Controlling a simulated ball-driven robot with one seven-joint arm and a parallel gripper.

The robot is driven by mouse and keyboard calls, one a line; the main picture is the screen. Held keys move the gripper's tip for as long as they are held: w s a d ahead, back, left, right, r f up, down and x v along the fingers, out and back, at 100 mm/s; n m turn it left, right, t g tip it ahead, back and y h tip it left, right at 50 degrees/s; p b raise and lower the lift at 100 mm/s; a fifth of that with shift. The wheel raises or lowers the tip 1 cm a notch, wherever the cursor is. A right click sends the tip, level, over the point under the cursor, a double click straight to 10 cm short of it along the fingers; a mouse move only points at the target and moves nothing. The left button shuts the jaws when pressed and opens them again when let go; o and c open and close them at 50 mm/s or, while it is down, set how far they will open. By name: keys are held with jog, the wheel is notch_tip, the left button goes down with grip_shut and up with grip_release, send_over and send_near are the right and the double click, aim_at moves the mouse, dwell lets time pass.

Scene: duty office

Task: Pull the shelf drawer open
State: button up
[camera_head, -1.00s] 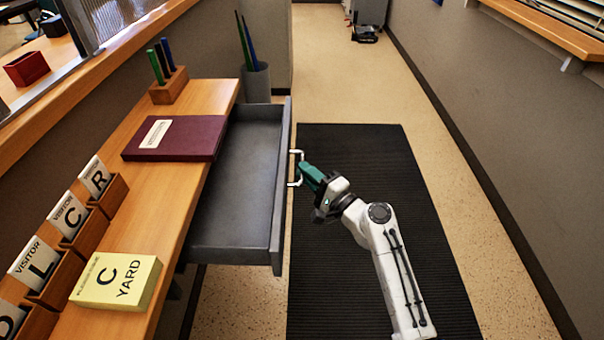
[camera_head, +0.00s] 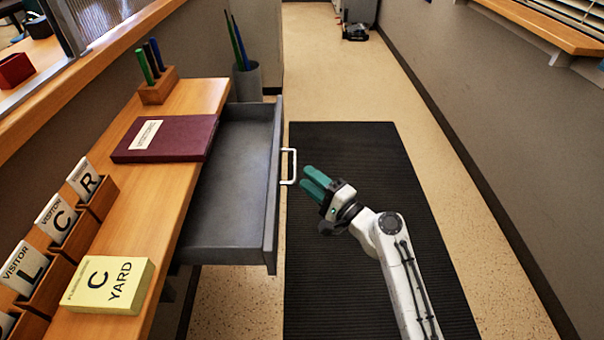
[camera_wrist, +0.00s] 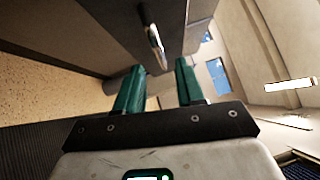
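The grey shelf drawer (camera_head: 232,190) is pulled well out from under the wooden shelf (camera_head: 165,190), and its inside looks empty. Its white bar handle (camera_head: 289,166) is on the front panel, facing right. My gripper (camera_head: 309,180), with green fingers, is just right of the handle and apart from it. In the wrist view the two fingers (camera_wrist: 160,85) are spread with nothing between them. The handle (camera_wrist: 156,45) shows there beyond the fingertips, on the drawer front (camera_wrist: 130,22).
On the shelf are a maroon book (camera_head: 168,139), a pen block (camera_head: 158,87), a yellow card stack (camera_head: 108,284) and visitor card holders (camera_head: 60,225). A grey bin with long rods (camera_head: 248,82) stands behind the drawer. The black mat (camera_head: 350,145) is clear on the right.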

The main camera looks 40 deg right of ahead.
jog(key=s+d, duration=0.1)
jog(key=s, duration=0.5)
jog(key=shift+s+f+b, duration=0.25)
jog(key=shift+f+b, duration=0.1)
jog(key=shift+f, duration=0.1)
